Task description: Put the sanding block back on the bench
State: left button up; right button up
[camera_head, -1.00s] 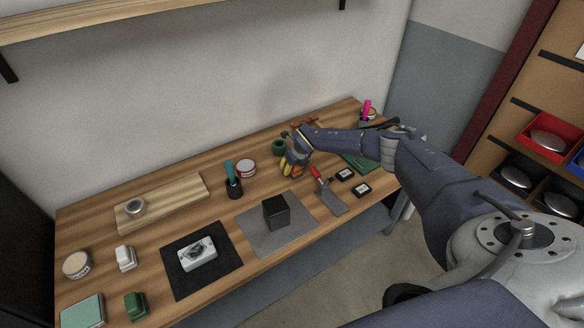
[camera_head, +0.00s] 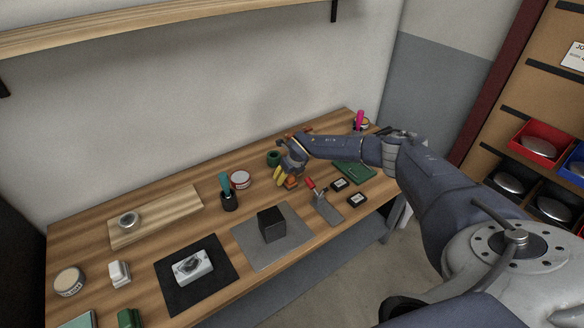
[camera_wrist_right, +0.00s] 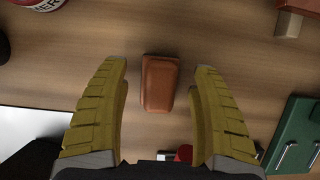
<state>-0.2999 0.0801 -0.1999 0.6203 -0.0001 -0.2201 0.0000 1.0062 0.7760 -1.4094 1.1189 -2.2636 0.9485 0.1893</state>
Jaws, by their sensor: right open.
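An orange-brown block (camera_wrist_right: 160,84), which I take to be the sanding block, lies on the wooden bench in the right wrist view. My right gripper (camera_wrist_right: 161,72) is open, with one yellow finger on each side of the block and gaps visible between them. In the head view the right gripper (camera_head: 287,180) is low over the back middle of the bench (camera_head: 180,236), and the orange block (camera_head: 291,183) shows beside its fingers, partly covered. My left gripper does not show.
A red and white tin (camera_head: 240,180) and a green ring (camera_head: 274,158) stand near the gripper. A black block (camera_head: 271,224) stands on a grey mat (camera_head: 293,238) in front.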

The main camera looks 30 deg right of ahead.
aim_at(293, 187)
jog(key=v, duration=0.9)
jog(key=shift+s+r, duration=0.2)
jog(key=shift+r, duration=0.15)
